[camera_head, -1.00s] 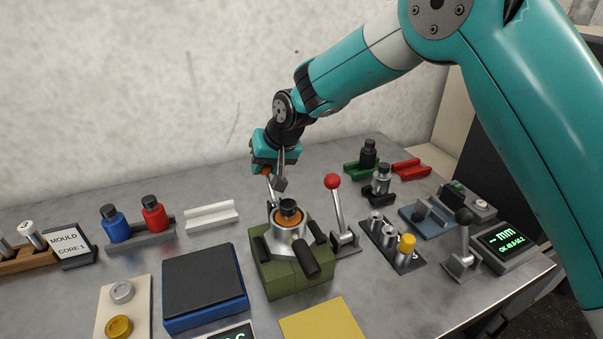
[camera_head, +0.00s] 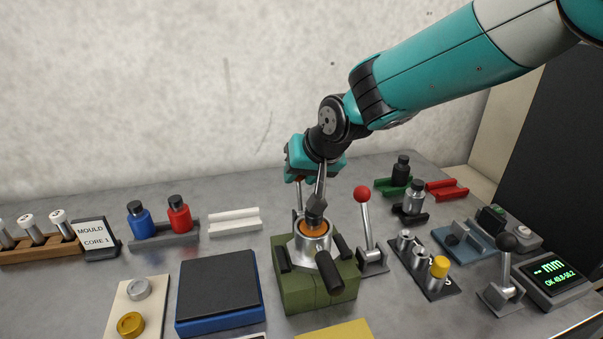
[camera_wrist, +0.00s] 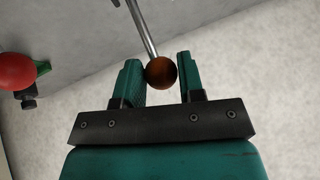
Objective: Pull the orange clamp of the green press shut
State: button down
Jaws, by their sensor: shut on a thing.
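The green press (camera_head: 319,285) stands on the bench in the head view, with an orange ring (camera_head: 314,229) in its metal holder. The clamp's lever rises behind it, and its orange ball knob (camera_wrist: 161,72) sits between my fingers in the wrist view. My gripper (camera_wrist: 163,84) is shut on this knob. In the head view my gripper (camera_head: 300,178) is above and behind the press. A rod with a dark pad (camera_head: 316,206) hangs over the middle of the holder. I cannot tell whether the pad touches what is below.
A red-knobbed lever (camera_head: 364,225) stands close to the right of the press. A blue box with a dark top (camera_head: 218,285) is at its left. Blue (camera_head: 139,220) and red bottles (camera_head: 179,214) stand behind left. A metal rack with a yellow cap (camera_head: 439,267) is at right.

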jog(key=shift+s+d+f, duration=0.15)
jog(key=shift+s+f, duration=0.3)
jog(key=c, duration=1.1)
grip_release()
jog(key=o, duration=0.3)
jog(key=shift+w+r, duration=0.1)
jog(key=shift+o, duration=0.2)
jog(key=shift+r, duration=0.1)
jog(key=shift+d+r, duration=0.15)
jog(key=shift+r, duration=0.3)
jog(key=b+v, duration=0.1)
jog(key=v, duration=1.5)
jog(key=shift+s+b, duration=0.2)
jog(key=shift+b, duration=0.15)
jog(key=shift+r, duration=0.15)
